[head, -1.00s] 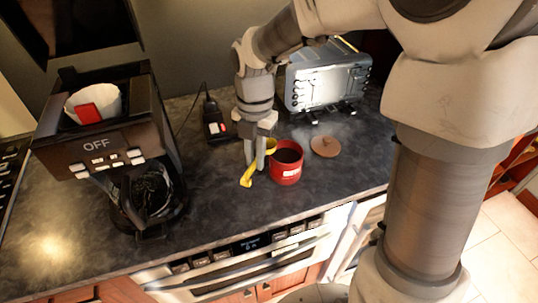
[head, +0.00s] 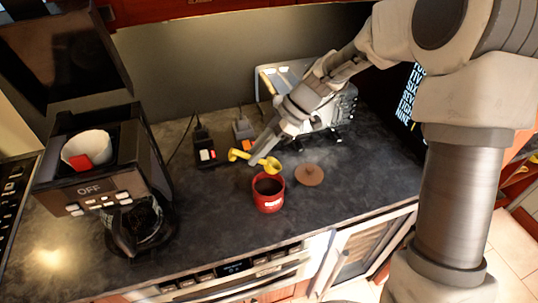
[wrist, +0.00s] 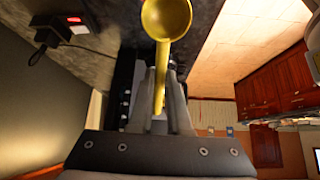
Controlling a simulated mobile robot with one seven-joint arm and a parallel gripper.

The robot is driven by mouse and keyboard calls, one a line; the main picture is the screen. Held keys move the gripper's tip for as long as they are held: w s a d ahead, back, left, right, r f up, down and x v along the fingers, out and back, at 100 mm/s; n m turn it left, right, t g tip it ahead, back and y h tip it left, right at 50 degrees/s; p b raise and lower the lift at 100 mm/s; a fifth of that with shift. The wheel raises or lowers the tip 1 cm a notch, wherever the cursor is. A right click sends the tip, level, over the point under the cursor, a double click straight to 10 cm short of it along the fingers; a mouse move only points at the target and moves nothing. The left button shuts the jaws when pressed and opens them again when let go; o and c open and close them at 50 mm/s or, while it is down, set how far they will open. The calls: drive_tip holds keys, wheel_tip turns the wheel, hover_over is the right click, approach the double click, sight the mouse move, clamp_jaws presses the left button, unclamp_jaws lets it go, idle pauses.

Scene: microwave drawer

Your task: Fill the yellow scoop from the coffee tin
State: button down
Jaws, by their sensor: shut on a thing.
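The yellow scoop (head: 270,169) is held just behind the coffee tin, close to its rim. My gripper (head: 262,157) is shut on its handle, with the arm slanting in from the upper right. In the wrist view the handle (wrist: 160,78) runs between the two fingers and the round bowl (wrist: 166,17) lies beyond the fingertips. The bowl looks plain yellow, with no coffee visible. The red coffee tin (head: 269,203) stands upright and open on the counter, with dark contents inside. The scoop appears to be outside the tin.
The round brown lid (head: 308,175) lies right of the tin. A coffee maker (head: 100,185) stands at the left. Small black adapters (head: 205,152) with cords and a silver toaster-like appliance (head: 345,105) are at the back. The counter (head: 215,215) left of the tin is clear.

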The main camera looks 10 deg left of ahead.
sight(257, 180)
drive_tip(key=shift+w+d+r+m+y, duration=0.2)
drive_tip(key=shift+w+r+m+y, duration=0.15)
drive_tip(key=shift+w, duration=0.2)
drive_tip(key=shift+f+b, duration=0.25)
drive_tip(key=shift+b, duration=0.35)
drive_tip(key=shift+f+b, duration=5.6)
drive_tip(key=shift+b, duration=0.65)
drive_tip(key=shift+s+a, duration=0.1)
drive_tip(key=shift+s+a+t+h+p, duration=0.2)
drive_tip(key=shift+a+t+h+p, duration=0.15)
drive_tip(key=shift+h, duration=0.5)
drive_tip(key=shift+f, duration=0.15)
drive_tip(key=shift+h, duration=0.3)
